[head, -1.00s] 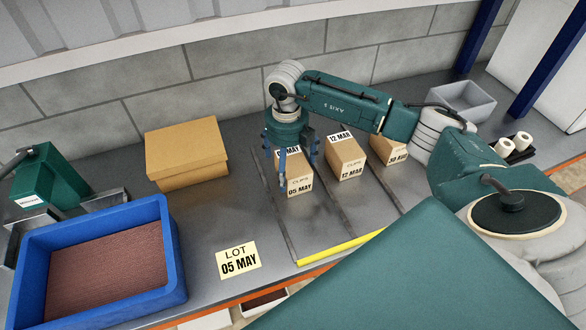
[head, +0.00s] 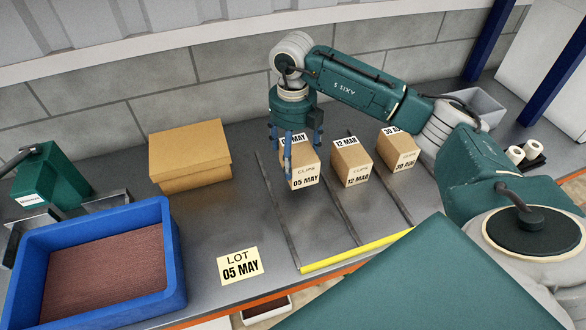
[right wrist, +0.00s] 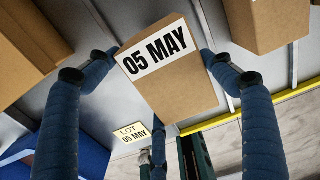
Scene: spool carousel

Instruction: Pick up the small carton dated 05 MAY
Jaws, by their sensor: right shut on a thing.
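The small carton dated 05 MAY (head: 307,171) is brown with a white date label. My right gripper (head: 294,158) is shut on it from above, with its blue fingers around the carton's sides. The carton appears raised a little above the lane. In the right wrist view the carton (right wrist: 172,85) sits between the blue fingers (right wrist: 160,55), its 05 MAY label facing the camera. My left gripper is not in view.
Cartons dated 12 MAR (head: 352,165) and 30 AUG (head: 398,151) stand in lanes to the right. A yellow strip (head: 355,250) edges the lanes. A LOT 05 MAY card (head: 240,266), a blue bin (head: 178,265) and a larger brown box (head: 190,158) are left.

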